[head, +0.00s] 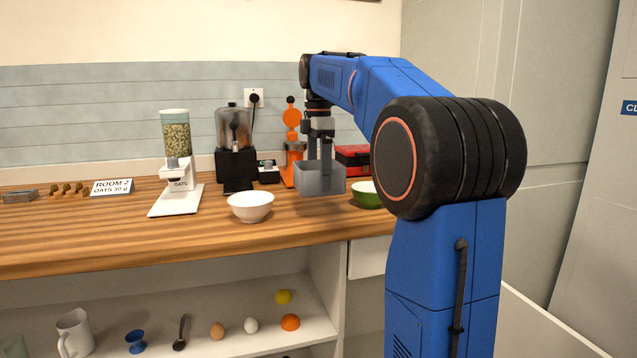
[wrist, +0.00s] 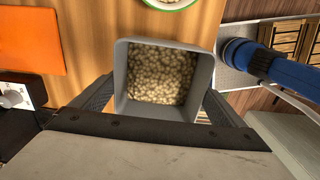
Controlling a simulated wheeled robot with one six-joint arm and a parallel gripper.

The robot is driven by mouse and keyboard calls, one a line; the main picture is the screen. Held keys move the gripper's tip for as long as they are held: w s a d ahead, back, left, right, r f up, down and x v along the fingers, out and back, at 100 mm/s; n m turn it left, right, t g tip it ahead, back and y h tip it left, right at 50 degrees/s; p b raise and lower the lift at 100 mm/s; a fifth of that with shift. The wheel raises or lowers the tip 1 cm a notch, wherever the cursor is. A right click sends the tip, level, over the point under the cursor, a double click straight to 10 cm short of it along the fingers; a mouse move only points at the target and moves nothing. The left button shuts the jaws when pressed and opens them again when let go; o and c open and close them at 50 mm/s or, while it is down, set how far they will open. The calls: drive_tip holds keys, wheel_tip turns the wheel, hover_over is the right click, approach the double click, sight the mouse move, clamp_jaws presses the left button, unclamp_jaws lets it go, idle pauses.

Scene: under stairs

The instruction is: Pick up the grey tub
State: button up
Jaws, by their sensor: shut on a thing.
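The grey tub (head: 322,182) is a square, open-topped container at the right part of the counter in the head view. My gripper (head: 319,158) points down from above and is shut on it. In the wrist view the tub (wrist: 206,75) sits between my two fingers, rim up and nearly level, with many small beige pieces inside. It appears to be above the wooden counter, but the gap under it is hard to judge.
A green bowl (head: 367,194) stands close to the tub's right, a white bowl (head: 250,206) to its left. Behind are an orange juicer (head: 291,125), a red box (head: 352,158) and a blender (head: 235,140). An oats dispenser (head: 176,150) stands further left. The front counter strip is clear.

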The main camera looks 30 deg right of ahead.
drive_tip(key=shift+r, duration=1.8)
drive_tip(key=o, duration=0.5)
drive_tip(key=c, duration=0.9)
drive_tip(key=shift+s, duration=0.15)
drive_tip(key=shift+c, duration=0.2)
